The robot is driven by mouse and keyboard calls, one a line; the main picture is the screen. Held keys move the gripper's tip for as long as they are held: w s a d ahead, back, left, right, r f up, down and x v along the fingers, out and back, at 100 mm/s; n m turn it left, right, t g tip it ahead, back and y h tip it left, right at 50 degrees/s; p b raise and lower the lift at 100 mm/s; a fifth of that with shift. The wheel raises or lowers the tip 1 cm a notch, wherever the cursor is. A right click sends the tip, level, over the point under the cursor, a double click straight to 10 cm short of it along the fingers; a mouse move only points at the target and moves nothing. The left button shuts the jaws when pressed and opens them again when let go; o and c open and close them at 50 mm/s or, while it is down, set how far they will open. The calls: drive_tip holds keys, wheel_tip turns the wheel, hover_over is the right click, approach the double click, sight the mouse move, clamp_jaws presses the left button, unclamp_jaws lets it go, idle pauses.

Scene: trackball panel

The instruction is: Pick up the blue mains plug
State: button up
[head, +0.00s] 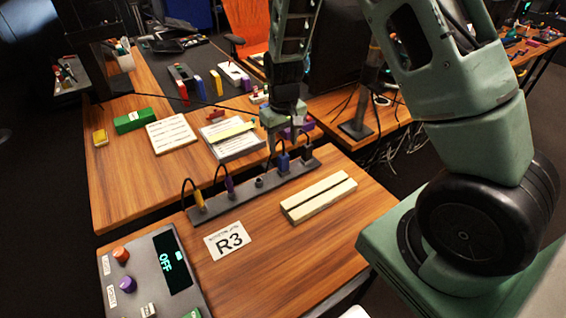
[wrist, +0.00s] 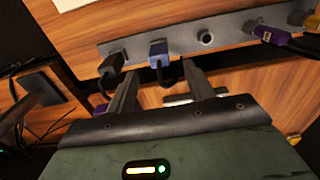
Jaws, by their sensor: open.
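The blue mains plug (head: 284,159) stands in the grey power strip (head: 243,191), near its right end, with a dark cable. In the wrist view the blue plug (wrist: 158,52) sits just beyond and between the two fingertips of my gripper (wrist: 161,76). My gripper (head: 284,138) is open and empty, above and close to the plug in the head view. The fingers do not visibly touch the plug. The black plug (wrist: 112,64) is beside it, near the left fingertip in the wrist view.
The strip also holds a purple plug (head: 230,188), a yellow plug (head: 199,199) and a bare round socket (head: 259,182). A slotted cream block (head: 319,197) and an R3 card (head: 228,240) lie in front. A control panel (head: 155,277) is at lower left.

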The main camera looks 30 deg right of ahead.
sight(283, 155)
drive_tip(key=shift+f+p, duration=0.5)
drive_tip(key=shift+f, duration=2.9)
drive_tip(key=c, duration=1)
